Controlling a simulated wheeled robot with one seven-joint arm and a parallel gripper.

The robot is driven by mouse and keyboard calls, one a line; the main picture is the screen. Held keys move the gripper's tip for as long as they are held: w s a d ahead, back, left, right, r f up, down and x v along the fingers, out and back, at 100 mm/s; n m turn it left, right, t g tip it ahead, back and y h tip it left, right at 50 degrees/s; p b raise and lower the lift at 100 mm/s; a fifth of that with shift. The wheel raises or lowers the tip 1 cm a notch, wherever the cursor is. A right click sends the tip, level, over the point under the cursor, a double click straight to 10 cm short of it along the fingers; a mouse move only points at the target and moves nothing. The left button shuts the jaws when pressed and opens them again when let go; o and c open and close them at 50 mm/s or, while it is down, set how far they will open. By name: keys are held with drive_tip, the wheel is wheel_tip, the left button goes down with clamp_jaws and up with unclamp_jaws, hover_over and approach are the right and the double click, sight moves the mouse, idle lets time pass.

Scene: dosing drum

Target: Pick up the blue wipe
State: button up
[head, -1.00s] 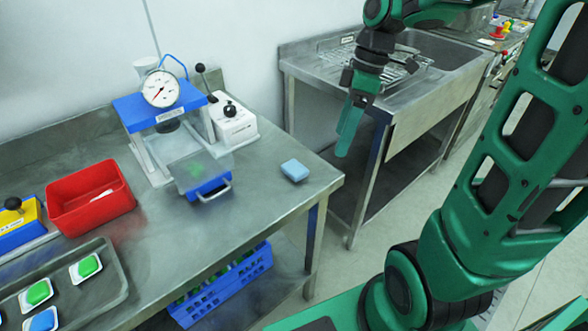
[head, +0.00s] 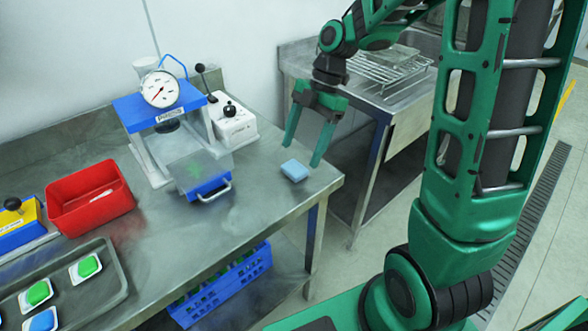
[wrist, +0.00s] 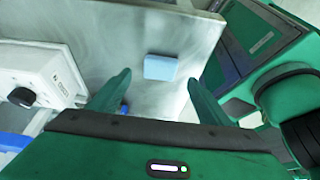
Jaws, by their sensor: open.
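The blue wipe (head: 294,170) is a small light-blue block lying flat on the steel table near its right end. In the wrist view the wipe (wrist: 160,67) lies beyond the fingertips, between their lines. My gripper (head: 302,157) is open and empty, pointing down above the table close to the wipe. In the wrist view the two green fingers of my gripper (wrist: 157,80) are spread wide. The wipe is apart from the fingers as far as I can tell.
A white control box (head: 233,122) with black knobs stands left of the wipe. A blue press with a dial gauge (head: 160,89) and a clear-lidded drawer (head: 203,175) are further left. A red bin (head: 90,197) and a grey tray (head: 112,268) lie at far left. The table's right edge is near.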

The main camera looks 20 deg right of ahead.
sight(294, 166)
drive_tip(key=shift+x, duration=2.4)
drive_tip(key=shift+w, duration=0.15)
drive_tip(key=c, duration=1.1)
drive_tip(key=shift+r, duration=0.1)
drive_tip(key=shift+r, duration=0.55)
wheel_tip(294, 166, up, 3)
drive_tip(key=shift+f, duration=0.1)
drive_tip(key=s+a+r, duration=0.1)
drive_tip(key=a+r, duration=0.1)
drive_tip(key=a, duration=0.1)
drive_tip(key=s+a+r, duration=0.1)
drive_tip(key=a+r, duration=0.1)
drive_tip(key=a, duration=0.2)
drive_tip(key=s+a+r, duration=0.2)
drive_tip(key=a+r, duration=0.1)
drive_tip(key=a, duration=0.1)
